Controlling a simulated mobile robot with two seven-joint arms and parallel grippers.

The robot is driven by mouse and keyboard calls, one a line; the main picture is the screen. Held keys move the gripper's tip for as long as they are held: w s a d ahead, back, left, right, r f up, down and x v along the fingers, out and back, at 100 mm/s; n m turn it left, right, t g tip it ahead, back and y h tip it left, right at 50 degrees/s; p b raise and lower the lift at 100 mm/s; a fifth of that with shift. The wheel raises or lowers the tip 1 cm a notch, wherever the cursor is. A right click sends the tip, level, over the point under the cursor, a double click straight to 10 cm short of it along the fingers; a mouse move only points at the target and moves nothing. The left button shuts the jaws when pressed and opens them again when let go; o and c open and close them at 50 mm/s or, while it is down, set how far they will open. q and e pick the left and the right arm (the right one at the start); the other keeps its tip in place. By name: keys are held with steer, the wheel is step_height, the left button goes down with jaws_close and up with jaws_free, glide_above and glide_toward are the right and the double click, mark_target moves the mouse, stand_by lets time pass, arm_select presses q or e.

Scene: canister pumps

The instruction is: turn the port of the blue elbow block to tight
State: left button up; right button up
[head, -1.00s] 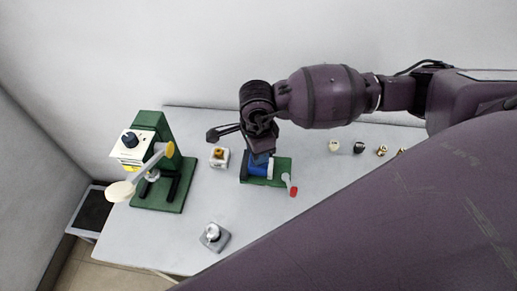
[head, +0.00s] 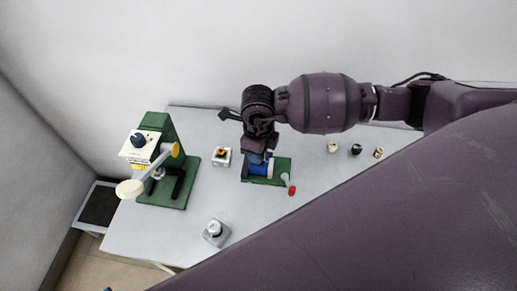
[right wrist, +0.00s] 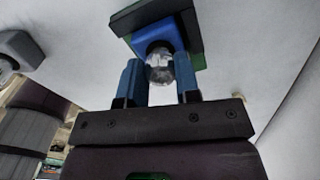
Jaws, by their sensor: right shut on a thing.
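The blue elbow block (head: 262,169) sits on a green base (head: 283,166) on the table, partly covered from above by my right gripper (head: 258,152). In the right wrist view the blue block (right wrist: 150,41) shows beyond the gripper, with a clear, shiny round port (right wrist: 159,72) sticking out toward it. My right gripper (right wrist: 158,80) has its two blue fingers on either side of this port and is shut on it. The head view hides the port behind the gripper. My left gripper is not in view.
A green stand with a white box and pale lever (head: 130,188) is at the left. A grey knob block (head: 216,232) is in front. Small fittings (head: 356,150) lie right.

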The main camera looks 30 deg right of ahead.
stand_by(0.4)
steer(key=o, duration=0.9)
steer(key=shift+o, duration=0.2)
step_height(320, 180, up, 11)
steer(key=shift+s+f, duration=0.1)
steer(key=shift+f, duration=0.05)
stand_by(0.4)
